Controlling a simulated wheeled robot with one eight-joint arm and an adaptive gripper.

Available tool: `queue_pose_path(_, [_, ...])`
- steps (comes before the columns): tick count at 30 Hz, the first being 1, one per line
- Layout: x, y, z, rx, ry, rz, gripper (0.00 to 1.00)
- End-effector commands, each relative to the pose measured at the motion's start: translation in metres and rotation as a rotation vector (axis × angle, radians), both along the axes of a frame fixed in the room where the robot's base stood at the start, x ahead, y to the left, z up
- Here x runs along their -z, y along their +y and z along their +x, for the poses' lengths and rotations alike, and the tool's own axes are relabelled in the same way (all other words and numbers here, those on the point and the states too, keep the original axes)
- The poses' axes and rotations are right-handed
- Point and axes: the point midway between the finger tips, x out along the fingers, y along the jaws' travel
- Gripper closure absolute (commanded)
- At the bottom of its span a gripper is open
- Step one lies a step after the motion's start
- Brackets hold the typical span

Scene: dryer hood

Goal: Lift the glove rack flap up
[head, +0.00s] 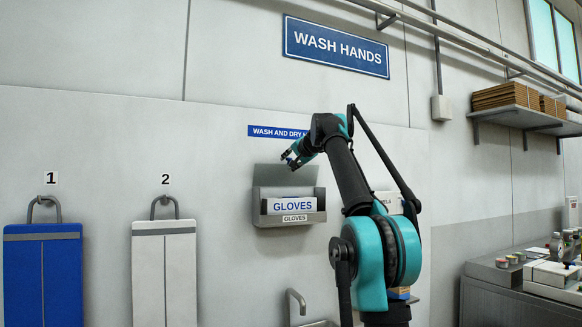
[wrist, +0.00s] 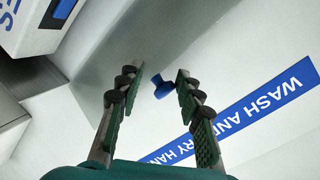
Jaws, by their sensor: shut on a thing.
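The glove rack (head: 290,217) is a grey metal box on the wall, holding a white box marked GLOVES (head: 292,205). Its flap (head: 275,177) is a grey panel standing up above the rack's open front; I cannot tell its exact tilt. My gripper (head: 290,160) is at the flap's upper edge. In the wrist view the flap (wrist: 100,75) lies beyond the fingers. A small blue knob (wrist: 163,88) on it sits between my fingertips (wrist: 158,72), and my gripper is shut on it. The glove box (wrist: 50,22) also shows there.
A blue WASH AND DRY sign (head: 277,132) is on the wall just above the flap. A tap (head: 296,303) stands below the rack. Aprons (head: 165,275) hang on hooks at left.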

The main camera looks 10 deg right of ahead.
Motion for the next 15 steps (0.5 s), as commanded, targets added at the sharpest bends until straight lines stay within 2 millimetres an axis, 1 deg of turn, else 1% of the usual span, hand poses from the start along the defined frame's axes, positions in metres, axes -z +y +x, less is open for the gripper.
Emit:
queue_pose_path(1, [-0.0018,-0.0051,0.0044,0.012,-0.006,-0.002,1.00])
queue_pose_path(15, [-0.0059,-0.0043,0.0117,0.013,-0.006,0.000,1.00])
